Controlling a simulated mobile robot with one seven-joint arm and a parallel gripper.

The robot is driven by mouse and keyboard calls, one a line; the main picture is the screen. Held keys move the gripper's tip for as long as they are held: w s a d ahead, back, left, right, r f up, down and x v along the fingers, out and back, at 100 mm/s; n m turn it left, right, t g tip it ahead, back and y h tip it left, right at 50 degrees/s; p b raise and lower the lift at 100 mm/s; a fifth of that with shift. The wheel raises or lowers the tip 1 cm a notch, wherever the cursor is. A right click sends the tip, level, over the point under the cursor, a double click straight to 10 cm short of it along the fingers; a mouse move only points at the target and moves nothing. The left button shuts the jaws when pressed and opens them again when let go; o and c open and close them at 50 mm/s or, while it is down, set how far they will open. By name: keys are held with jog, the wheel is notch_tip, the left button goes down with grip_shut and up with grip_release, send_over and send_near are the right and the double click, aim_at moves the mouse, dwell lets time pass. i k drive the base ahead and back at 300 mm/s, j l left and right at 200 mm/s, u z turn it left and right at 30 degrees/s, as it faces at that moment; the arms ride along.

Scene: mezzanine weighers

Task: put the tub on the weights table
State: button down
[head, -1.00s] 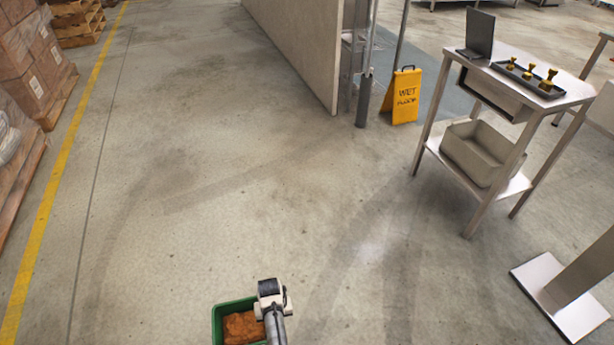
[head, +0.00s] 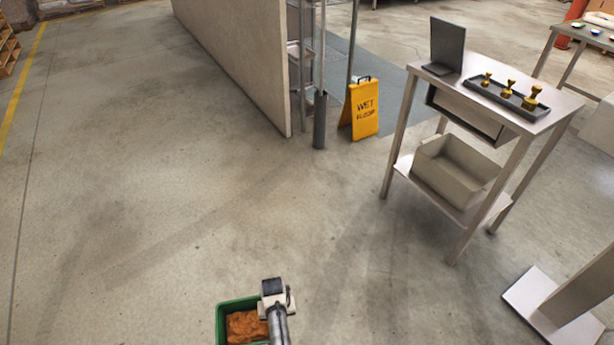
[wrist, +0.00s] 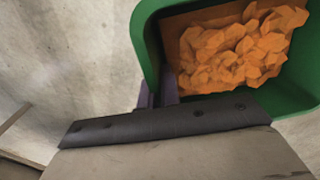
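The green tub (head: 222,326) holds orange chunks and is at the bottom of the head view, out over the floor. My gripper (head: 275,290) is at the tub's right side in that view. The wrist view shows the gripper fingers (wrist: 158,94) closed on the wall of the tub (wrist: 146,45); the fingertips are partly hidden. The weights table (head: 545,118) is a metal table at the right, with brass weights (head: 508,87) in a dark tray (head: 474,87) on its top. The tub is well apart from this table.
A dark upright panel (head: 447,45) stands on the tabletop's left end. A grey bin (head: 452,177) fills much of the lower shelf. A yellow wet-floor sign (head: 364,112) and a partition wall (head: 235,60) stand behind. A post on a base plate (head: 545,296) is at lower right. The middle floor is clear.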

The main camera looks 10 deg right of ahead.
aim_at(510, 75)
jog(key=i, duration=1.1)
jog(key=i+z, duration=0.2)
jog(key=z, duration=0.2)
jog(key=i+z, duration=0.2)
jog(key=z, duration=0.2)
